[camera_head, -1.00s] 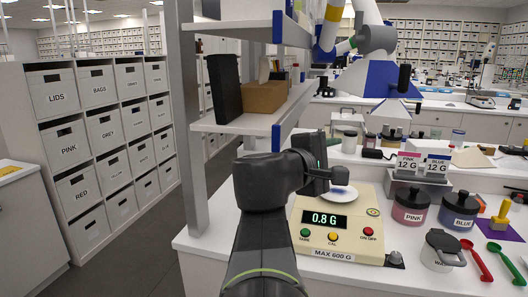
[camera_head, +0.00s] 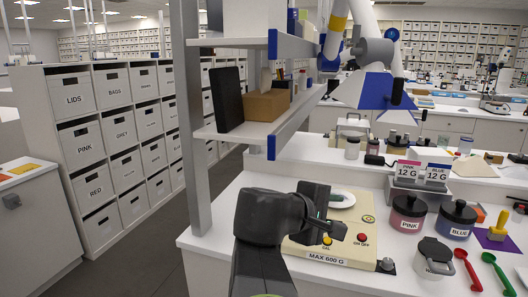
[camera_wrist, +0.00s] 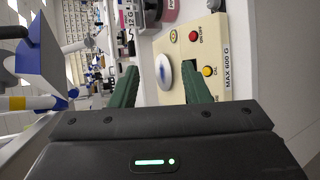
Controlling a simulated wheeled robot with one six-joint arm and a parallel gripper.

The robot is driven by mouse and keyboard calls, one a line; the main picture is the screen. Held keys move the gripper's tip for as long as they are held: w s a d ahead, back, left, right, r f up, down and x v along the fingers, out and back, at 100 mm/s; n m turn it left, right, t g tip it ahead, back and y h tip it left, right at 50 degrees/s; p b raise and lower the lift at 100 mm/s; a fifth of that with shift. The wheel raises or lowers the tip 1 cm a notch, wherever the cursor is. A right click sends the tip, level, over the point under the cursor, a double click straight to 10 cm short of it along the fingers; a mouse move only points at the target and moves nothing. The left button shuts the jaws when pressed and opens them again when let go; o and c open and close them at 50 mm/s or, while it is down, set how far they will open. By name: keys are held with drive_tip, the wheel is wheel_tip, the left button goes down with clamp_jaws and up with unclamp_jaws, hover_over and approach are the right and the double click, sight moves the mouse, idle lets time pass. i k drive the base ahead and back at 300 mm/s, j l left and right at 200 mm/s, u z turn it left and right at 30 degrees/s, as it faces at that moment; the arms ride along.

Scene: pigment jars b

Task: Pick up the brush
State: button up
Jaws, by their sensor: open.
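My gripper (camera_head: 330,207) is over the cream scale (camera_head: 368,246), near its white round plate (camera_head: 345,200). In the wrist view my gripper (camera_wrist: 160,70) has two green fingers spread apart with nothing between them; the scale (camera_wrist: 212,60) and its plate (camera_wrist: 163,71) show beyond them. A yellow upright piece (camera_head: 499,222), which may be the brush, stands on a purple sheet (camera_head: 484,240) at the right of the bench, well apart from my gripper. It is too small to be sure, and I do not make it out in the wrist view.
A pink-labelled jar (camera_head: 408,214) and a blue-labelled jar (camera_head: 458,219) stand between the scale and the purple sheet. A lidded grey-white pot (camera_head: 433,257), a red spoon (camera_head: 467,268) and a green spoon (camera_head: 498,272) are in front. A shelf post (camera_head: 190,120) rises at left.

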sight(497, 233)
drive_tip(key=k+j+z, duration=0.1)
drive_tip(key=z, duration=1.65)
drive_tip(key=i+l+z, duration=0.15)
drive_tip(key=i+l, duration=0.15)
drive_tip(key=i+l+z, duration=0.15)
drive_tip(key=i, duration=0.35)
drive_tip(key=i+l+z, duration=0.15)
drive_tip(key=i, duration=0.3)
drive_tip(key=i+l+z, duration=0.1)
drive_tip(key=i+l, duration=0.15)
drive_tip(key=i, duration=0.2)
